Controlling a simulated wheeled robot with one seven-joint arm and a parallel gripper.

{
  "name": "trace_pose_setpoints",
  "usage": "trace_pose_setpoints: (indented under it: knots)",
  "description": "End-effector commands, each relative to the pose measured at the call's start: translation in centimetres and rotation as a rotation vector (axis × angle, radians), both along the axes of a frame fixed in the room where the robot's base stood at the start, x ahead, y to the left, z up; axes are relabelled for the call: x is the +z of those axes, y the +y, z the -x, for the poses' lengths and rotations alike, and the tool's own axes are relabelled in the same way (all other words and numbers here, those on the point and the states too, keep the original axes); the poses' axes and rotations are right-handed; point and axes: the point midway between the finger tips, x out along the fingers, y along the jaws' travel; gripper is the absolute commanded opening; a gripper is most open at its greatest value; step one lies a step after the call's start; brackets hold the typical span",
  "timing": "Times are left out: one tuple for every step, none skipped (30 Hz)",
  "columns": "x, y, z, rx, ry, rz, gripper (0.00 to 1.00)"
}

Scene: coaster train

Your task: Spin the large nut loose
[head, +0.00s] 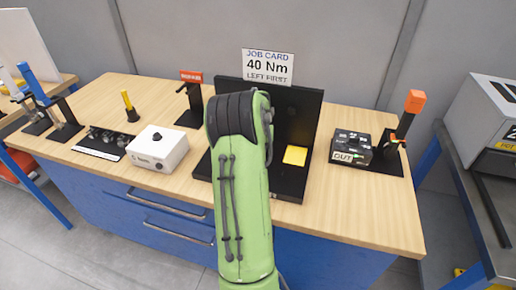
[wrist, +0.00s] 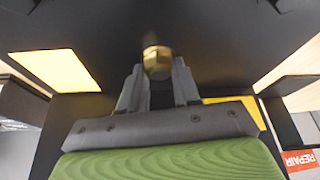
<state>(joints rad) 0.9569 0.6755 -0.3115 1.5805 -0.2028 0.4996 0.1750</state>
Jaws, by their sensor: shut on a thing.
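The large brass hex nut (wrist: 157,60) shows in the wrist view against a dark surface. My gripper (wrist: 158,78) has one finger on each side of it and is shut on it. The fingers partly cover the nut's sides, and its thread cannot be seen. In the head view my green arm hides the gripper and the nut. The black upright stand (head: 308,115) on the bench shows behind my arm.
A job card (head: 267,67) reads "40 Nm LEFT FIRST". A yellow square (head: 295,155) lies on the stand's base. Bare wooden bench (head: 340,215) lies in front.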

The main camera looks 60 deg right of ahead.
Motion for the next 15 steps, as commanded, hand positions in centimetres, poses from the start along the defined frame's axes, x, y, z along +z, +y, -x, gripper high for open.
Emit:
trace_pose_setpoints:
  knots:
    - [-0.03,-0.06,0.08,0.04,-0.001,0.001,0.01]
    - [-0.03,-0.09,0.13,0.067,-0.001,0.001,0.01]
    - [-0.02,-0.09,0.14,0.107,-0.001,0.001,0.01]
    - [-0.01,-0.09,0.15,0.134,-0.001,0.001,0.01]
    - [-0.01,-0.09,0.15,0.164,0.0,0.001,0.01]
    - [0.0,-0.11,0.19,0.2,0.0,0.0,0.01]
    - [0.0,-0.11,0.19,0.23,0.0,0.0,0.01]
    - [-0.01,-0.1,0.2,0.259,0.001,-0.001,0.01]
    - [-0.01,-0.12,0.25,0.295,0.001,-0.001,0.01]
    - [-0.01,-0.12,0.24,0.325,0.001,-0.002,0.01]
    - [-0.01,-0.13,0.25,0.353,0.001,-0.001,0.01]
    - [0.02,-0.14,0.27,0.392,0.001,-0.001,0.01]
    - [0.02,-0.16,0.29,0.419,0.001,-0.002,0.01]
    - [0.04,-0.16,0.27,0.448,0.001,-0.001,0.01]
    - [0.06,-0.17,0.28,0.486,0.001,-0.002,0.01]
